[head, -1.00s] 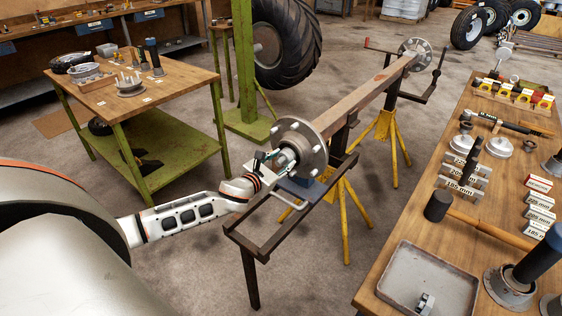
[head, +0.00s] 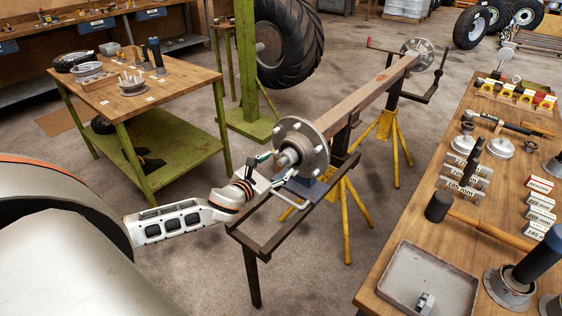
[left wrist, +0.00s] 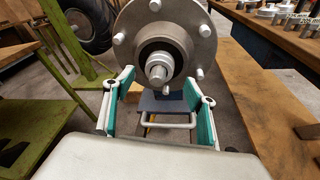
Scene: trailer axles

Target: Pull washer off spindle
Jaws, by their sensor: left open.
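The spindle (left wrist: 158,72) sticks out of the middle of the hub (left wrist: 190,22), a round metal flange with several studs. In the head view the hub (head: 311,143) is at the near end of the long axle beam. The washer cannot be told apart clearly from the stepped metal rings around the spindle end. My left gripper (left wrist: 163,88) is open, its green-padded fingers apart on either side below the spindle tip, with nothing between the pads. In the head view my left gripper (head: 268,170) is just in front of the hub. My right gripper is not in view.
A dark steel frame (head: 262,240) with a light handle stands below the hub. Yellow stands (head: 345,190) support the axle. A wooden bench (head: 390,240) with a tray, mallet and parts is at right. A green-legged table (head: 190,82) is at left.

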